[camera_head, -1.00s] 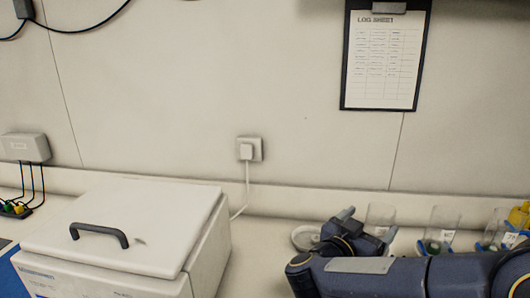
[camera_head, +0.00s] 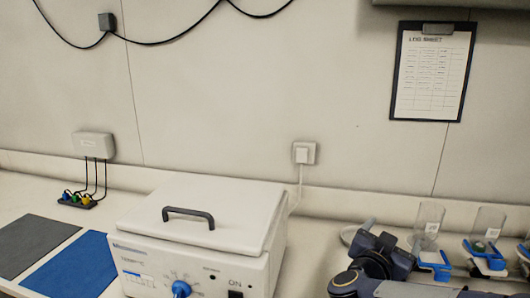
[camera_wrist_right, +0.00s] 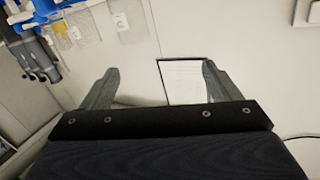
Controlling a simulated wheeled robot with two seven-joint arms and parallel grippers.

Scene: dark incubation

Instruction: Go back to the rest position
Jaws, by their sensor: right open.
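My right gripper (camera_head: 391,235) is at the lower right of the head view, over the counter just right of the white lidded box. My dark right arm comes in from the lower right behind it. In the right wrist view, the right gripper (camera_wrist_right: 158,85) has its two grey fingers wide apart with nothing between them. Beyond the fingers are the pale wall and the log sheet clipboard (camera_wrist_right: 185,80). My left gripper is not in view.
The white box (camera_head: 190,230) with a closed, handled lid stands mid-counter. Blue (camera_head: 75,268) and dark grey (camera_head: 32,245) mats lie left of it. Clear beakers (camera_head: 429,220) and blue clip-like holders (camera_head: 487,258) stand at right, close to my arm.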

